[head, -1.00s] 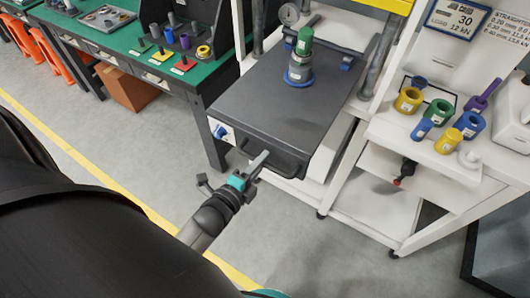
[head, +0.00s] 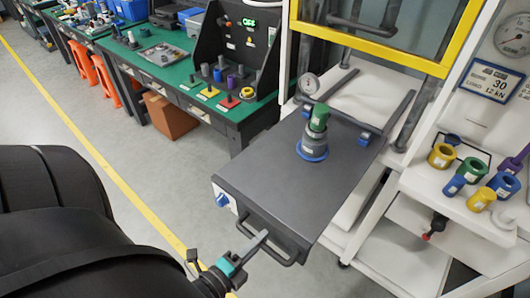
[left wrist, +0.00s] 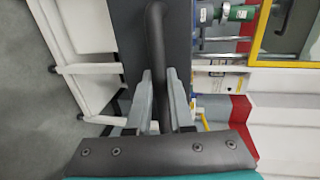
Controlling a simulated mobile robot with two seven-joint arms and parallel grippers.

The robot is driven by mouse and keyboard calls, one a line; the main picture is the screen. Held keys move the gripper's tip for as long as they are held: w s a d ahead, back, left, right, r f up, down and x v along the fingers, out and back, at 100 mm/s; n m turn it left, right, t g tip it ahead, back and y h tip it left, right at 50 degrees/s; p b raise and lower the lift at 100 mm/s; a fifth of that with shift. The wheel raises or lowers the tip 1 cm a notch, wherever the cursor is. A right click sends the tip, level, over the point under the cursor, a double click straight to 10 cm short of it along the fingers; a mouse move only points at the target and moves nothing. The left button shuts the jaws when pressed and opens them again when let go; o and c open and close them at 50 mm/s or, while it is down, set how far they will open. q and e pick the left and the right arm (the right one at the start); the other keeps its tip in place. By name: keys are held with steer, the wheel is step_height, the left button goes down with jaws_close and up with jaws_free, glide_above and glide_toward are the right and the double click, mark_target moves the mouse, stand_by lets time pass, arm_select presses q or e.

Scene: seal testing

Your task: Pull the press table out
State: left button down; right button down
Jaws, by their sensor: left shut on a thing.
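The press table (head: 290,185) is a dark grey slab that sticks out of the white press frame toward me. A black bar handle (head: 284,258) runs along its front edge, with a blue knob (head: 222,199) beside it. My left gripper (head: 262,240) is shut on the handle; in the left wrist view its two grey fingers (left wrist: 161,95) sit on either side of the dark bar (left wrist: 156,50). A green cylinder (head: 319,118) stands in a blue-based grey part (head: 312,147) on the table. My right gripper is not in view.
A white side shelf (head: 440,190) at the right holds several coloured rings and cylinders. A green workbench (head: 180,85) with tools stands at the back left. A yellow floor line (head: 95,160) crosses clear grey floor at the left.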

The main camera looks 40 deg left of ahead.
arm_select(q)
steer(key=shift+s+a+f, duration=0.1)
steer(key=shift+s, duration=0.1)
stand_by(0.3)
steer(key=c, duration=0.9)
jaws_free()
steer(key=shift+s, duration=0.15)
steer(key=shift+o, duration=0.5)
steer(key=v, duration=1.5)
